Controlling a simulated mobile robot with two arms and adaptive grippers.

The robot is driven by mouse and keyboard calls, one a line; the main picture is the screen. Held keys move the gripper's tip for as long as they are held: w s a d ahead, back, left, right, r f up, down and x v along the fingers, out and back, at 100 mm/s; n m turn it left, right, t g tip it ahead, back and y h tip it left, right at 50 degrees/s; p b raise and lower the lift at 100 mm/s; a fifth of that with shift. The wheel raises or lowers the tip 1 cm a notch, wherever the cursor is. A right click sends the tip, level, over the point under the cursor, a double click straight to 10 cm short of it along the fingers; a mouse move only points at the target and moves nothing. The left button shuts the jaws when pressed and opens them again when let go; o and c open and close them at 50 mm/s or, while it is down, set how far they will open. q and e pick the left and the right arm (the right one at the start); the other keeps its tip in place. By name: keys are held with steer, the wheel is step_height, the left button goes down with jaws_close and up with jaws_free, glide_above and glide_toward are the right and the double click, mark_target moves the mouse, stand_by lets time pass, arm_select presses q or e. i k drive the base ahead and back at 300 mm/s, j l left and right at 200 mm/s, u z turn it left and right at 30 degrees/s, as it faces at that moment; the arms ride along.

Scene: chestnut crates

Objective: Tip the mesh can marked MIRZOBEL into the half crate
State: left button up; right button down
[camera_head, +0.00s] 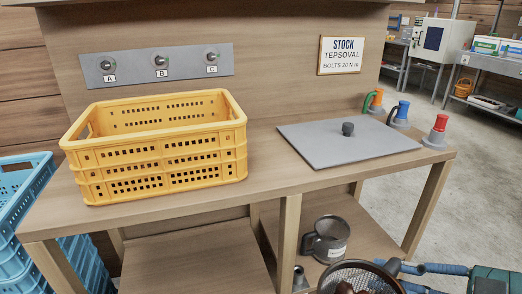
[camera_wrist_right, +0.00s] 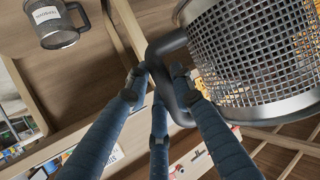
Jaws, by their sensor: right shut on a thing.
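A dark wire-mesh can (camera_head: 362,266) shows at the bottom edge of the head view, cut off by the frame. Brown contents show inside it. In the right wrist view the mesh can (camera_wrist_right: 250,55) is at the upper right, its dark curved handle between my blue fingers. My right gripper (camera_head: 402,267) is shut on that handle; it also shows in the wrist view (camera_wrist_right: 158,82). No MIRZOBEL marking is readable. A yellow slotted crate (camera_head: 165,165), apparently the half crate, stands on the left of the bench, above and left of the can. My left gripper is not in view.
A labelled grey mug (camera_head: 327,239) stands on the lower shelf (camera_head: 185,265). A grey plate with a dark knob (camera_head: 345,146) lies on the bench's right. Several coloured-handled items stand behind and beside it. Blue crates (camera_head: 25,200) are at far left. The bench front edge separates can and crate.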

mark_target(138, 148)
steer(key=k+j+u, duration=0.15)
steer(key=j+u, duration=0.15)
steer(key=j, duration=0.75)
steer(key=j+u, duration=0.3)
steer(key=j, duration=0.7)
steer(key=k, duration=0.05)
